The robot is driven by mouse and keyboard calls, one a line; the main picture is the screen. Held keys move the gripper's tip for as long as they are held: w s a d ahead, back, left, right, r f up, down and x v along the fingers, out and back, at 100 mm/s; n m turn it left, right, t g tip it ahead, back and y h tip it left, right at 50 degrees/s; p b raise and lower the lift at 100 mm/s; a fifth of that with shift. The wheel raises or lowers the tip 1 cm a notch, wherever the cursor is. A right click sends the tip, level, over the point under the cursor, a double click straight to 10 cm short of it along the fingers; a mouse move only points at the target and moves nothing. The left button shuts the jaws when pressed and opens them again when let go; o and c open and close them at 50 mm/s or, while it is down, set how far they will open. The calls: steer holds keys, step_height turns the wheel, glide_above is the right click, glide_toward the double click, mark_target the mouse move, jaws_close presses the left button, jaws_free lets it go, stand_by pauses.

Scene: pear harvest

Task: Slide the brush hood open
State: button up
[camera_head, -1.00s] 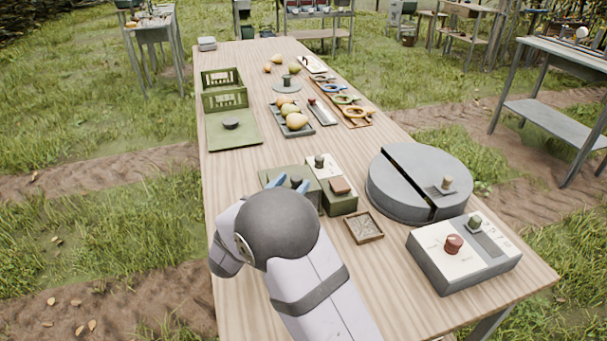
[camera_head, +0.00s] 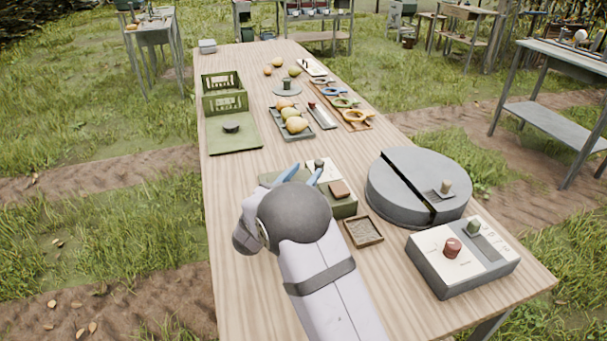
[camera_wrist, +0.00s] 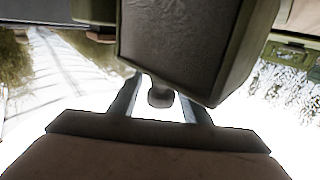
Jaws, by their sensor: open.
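In the wrist view, a dark knob (camera_wrist: 160,96) shows between the two open fingers, below a large dark block with a green edge (camera_wrist: 200,40). I cannot tell whether the fingers touch the knob.
A round grey drum (camera_head: 405,205) with a slot stands to the right. A control box (camera_head: 440,275) with red and green knobs is in front of it. A small framed tray (camera_head: 363,231) lies near my wrist. Fruit trays and a green crate (camera_head: 224,103) stand farther back.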

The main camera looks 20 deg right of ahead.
jaws_close()
steer(key=w, duration=1.1)
steer(key=shift+w, duration=0.1)
jaws_free()
